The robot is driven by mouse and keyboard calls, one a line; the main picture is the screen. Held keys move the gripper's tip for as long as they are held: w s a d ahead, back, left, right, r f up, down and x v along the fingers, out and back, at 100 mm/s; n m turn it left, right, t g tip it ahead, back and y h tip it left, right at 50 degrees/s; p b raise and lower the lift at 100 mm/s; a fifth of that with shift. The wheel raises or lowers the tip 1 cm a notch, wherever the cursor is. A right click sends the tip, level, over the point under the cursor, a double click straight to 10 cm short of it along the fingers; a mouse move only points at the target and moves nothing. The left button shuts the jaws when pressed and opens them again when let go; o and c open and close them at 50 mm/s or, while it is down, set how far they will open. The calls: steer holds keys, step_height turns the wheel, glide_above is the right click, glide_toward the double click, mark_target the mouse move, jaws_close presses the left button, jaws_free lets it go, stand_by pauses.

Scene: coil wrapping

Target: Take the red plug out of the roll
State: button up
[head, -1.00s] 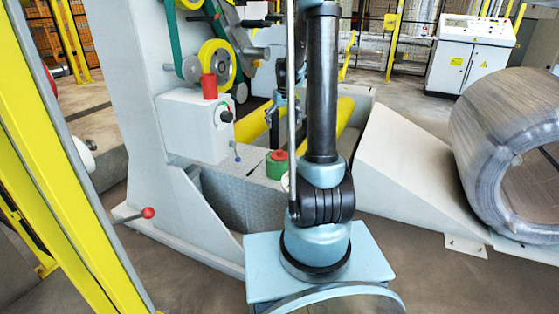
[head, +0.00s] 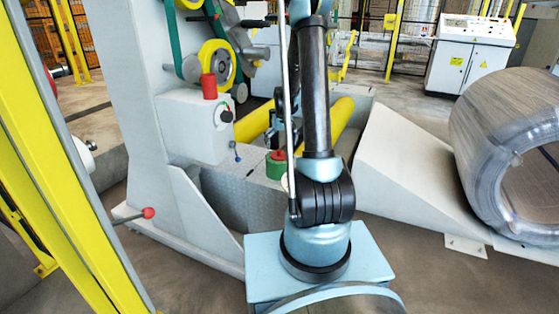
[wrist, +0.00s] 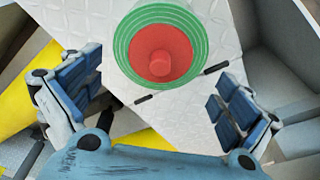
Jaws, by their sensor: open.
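The roll is a green ring (wrist: 122,45) lying on a pale metal plate, seen from above in the wrist view. The red plug (wrist: 160,54) sits in its middle, with a round raised knob. In the head view the green roll (head: 275,170) and red plug (head: 277,155) show just left of my arm, partly covered by it. My gripper (wrist: 160,98) is open and empty, with blue padded fingers wide apart. In the wrist view the roll lies above the line between the fingertips, and neither finger touches it. In the head view my gripper is largely hidden behind my arm.
A red cylinder (head: 209,86) stands on the grey machine box (head: 195,125), left of the roll. Yellow rollers (head: 252,125) lie behind the plate. A grey ramp (head: 400,165) and a large wire coil (head: 510,150) are to the right.

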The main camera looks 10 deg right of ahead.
mark_target(280, 151)
steer(key=shift+w+a+f, duration=0.1)
steer(key=shift+w+f, duration=0.1)
steer(key=shift+f, duration=0.4)
steer(key=shift+w+a+f, duration=0.1)
steer(key=shift+w+f, duration=0.15)
steer(key=shift+f, duration=0.35)
steer(key=shift+w+f, duration=0.2)
steer(key=shift+f, duration=1.1)
steer(key=shift+c, duration=0.6)
steer(key=c, duration=1.2)
